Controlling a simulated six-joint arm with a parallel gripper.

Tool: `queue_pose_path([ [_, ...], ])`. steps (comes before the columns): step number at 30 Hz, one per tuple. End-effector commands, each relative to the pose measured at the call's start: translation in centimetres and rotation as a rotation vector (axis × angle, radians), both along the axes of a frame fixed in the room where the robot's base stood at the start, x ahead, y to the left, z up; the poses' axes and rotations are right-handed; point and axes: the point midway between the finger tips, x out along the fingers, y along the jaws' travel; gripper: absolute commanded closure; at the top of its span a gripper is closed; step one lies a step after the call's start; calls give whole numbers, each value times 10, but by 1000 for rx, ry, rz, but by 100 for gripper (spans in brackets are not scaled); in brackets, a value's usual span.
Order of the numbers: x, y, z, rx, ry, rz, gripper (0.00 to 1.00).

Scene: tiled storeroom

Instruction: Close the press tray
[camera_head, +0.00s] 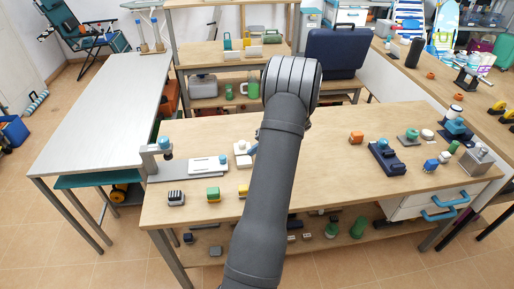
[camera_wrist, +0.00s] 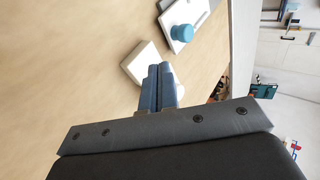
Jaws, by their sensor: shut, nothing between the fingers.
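The press (camera_head: 158,158) stands at the left end of the wooden workbench, with a blue knob on its head. Its white tray (camera_head: 205,166) sits out to the right on the grey base, clear of the press head, with a small teal knob near its right end. In the wrist view the tray (camera_wrist: 186,12) with its teal knob shows at the top. My gripper (camera_wrist: 158,70) is shut and empty, its blue fingers over or beside a white block (camera_wrist: 138,66); contact cannot be told. In the head view my arm hides most of the gripper, right of the tray.
The white block also shows in the head view (camera_head: 242,161), right of the tray. A green-topped block (camera_head: 213,194) and a striped block (camera_head: 176,198) lie in front of the press. A dark blue fixture (camera_head: 385,158) and several small items stand on the right. The bench middle is mostly clear.

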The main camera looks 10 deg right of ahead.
Motion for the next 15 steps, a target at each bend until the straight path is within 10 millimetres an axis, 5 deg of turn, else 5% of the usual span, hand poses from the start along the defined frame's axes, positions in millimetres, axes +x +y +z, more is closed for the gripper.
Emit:
queue_pose_path([
  [7,8,40,-38,0,3,3,100],
  [15,16,72,-36,-1,0,3,100],
])
